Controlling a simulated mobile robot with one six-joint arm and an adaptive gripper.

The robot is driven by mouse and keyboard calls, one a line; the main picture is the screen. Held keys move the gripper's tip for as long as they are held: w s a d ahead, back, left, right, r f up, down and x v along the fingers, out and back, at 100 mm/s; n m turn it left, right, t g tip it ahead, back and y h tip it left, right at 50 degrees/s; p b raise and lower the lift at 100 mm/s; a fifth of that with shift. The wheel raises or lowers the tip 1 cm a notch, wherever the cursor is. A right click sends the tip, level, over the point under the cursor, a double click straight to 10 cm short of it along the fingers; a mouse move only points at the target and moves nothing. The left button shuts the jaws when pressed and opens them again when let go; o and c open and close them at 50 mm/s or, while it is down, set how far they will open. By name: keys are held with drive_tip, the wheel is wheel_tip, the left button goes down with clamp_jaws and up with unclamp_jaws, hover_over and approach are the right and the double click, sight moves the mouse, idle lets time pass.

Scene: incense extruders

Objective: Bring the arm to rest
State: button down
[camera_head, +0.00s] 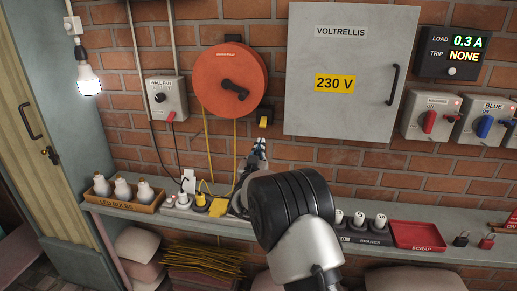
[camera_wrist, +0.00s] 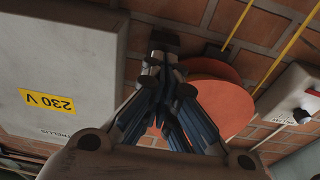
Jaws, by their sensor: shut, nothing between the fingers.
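My gripper (camera_head: 260,145) is raised in front of the brick wall, above the shelf and just left of the grey 230 V cabinet (camera_head: 350,110). In the head view it is small and partly foreshortened beyond my dark wrist. In the wrist view my gripper (camera_wrist: 165,50) points up the picture with its fingers together and nothing between them. The orange-red round reel (camera_head: 231,80) hangs on the wall up and left of the gripper. The reel also shows behind the fingers in the wrist view (camera_wrist: 225,108).
The shelf (camera_head: 125,212) holds a tray of LED bulbs (camera_head: 121,196), plugs with a yellow one (camera_head: 218,208), spares (camera_head: 358,219) and a red scrap tray (camera_head: 418,235). Yellow cords (camera_head: 208,150) hang left of the gripper. A wall fan switch (camera_head: 166,98) and red and blue switches (camera_head: 485,125) flank the cabinet.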

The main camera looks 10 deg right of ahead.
drive_tip(key=s+a+r+n+g+y, duration=0.2)
drive_tip(key=s+r+y, duration=0.35)
drive_tip(key=r, duration=0.25)
drive_tip(key=s+n+g+y, duration=0.15)
drive_tip(key=s+g, duration=0.25)
drive_tip(key=s, duration=0.9)
drive_tip(key=s+d+f+g, duration=0.1)
drive_tip(key=s+f+g, duration=0.1)
drive_tip(key=s, duration=1)
drive_tip(key=s+d+f+g, duration=0.2)
drive_tip(key=s+f+g, duration=0.1)
drive_tip(key=s, duration=1)
drive_tip(key=s+d+f+g, duration=0.1)
drive_tip(key=s+f+g, duration=0.2)
drive_tip(key=s, duration=0.9)
drive_tip(key=shift+s+d+f+h, duration=0.4)
drive_tip(key=shift+f, duration=0.25)
